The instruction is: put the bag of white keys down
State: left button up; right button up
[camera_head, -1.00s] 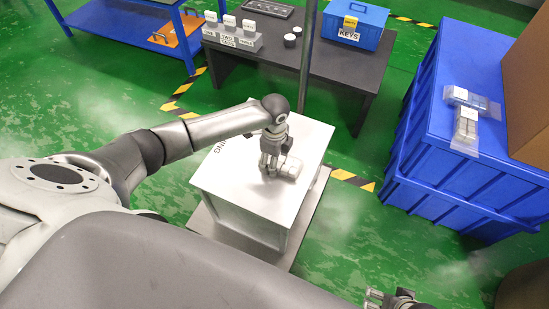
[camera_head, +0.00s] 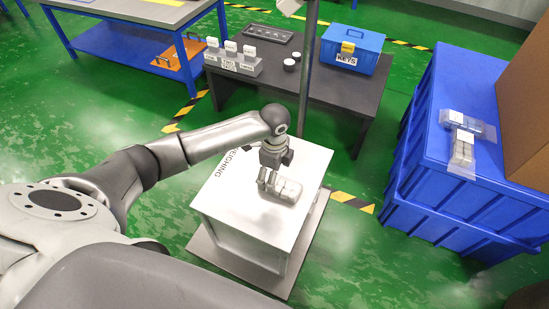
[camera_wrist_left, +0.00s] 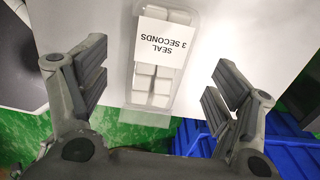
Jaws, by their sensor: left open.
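The bag of white keys (camera_head: 288,190) lies on the top of the white weighing box (camera_head: 231,208). In the left wrist view the bag (camera_wrist_left: 154,78) is clear plastic with white keys in rows and a white label reading "SEAL 3 SECONDS". My left gripper (camera_head: 268,183) is at the bag from above. In the left wrist view the left gripper (camera_wrist_left: 157,93) is open, its fingers on either side of the bag with gaps between. My right gripper is out of view.
Two similar bags (camera_head: 461,152) lie on the blue crate (camera_head: 425,120) at the right, beside a cardboard box (camera_head: 527,110). A dark table (camera_head: 310,97) behind holds a blue KEYS box (camera_head: 350,52) and labelled white blocks (camera_head: 230,62). A metal post (camera_head: 306,75) rises behind the weighing box.

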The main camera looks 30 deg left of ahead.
pick_arm(q)
notch_tip(320, 180, up, 7)
jog(key=p, duration=0.1)
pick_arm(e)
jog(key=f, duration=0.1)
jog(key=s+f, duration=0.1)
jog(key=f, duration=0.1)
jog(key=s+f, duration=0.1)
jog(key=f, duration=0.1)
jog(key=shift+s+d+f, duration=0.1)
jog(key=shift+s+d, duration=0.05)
pick_arm(q)
jog(key=shift+f, duration=0.1)
dwell(0.5)
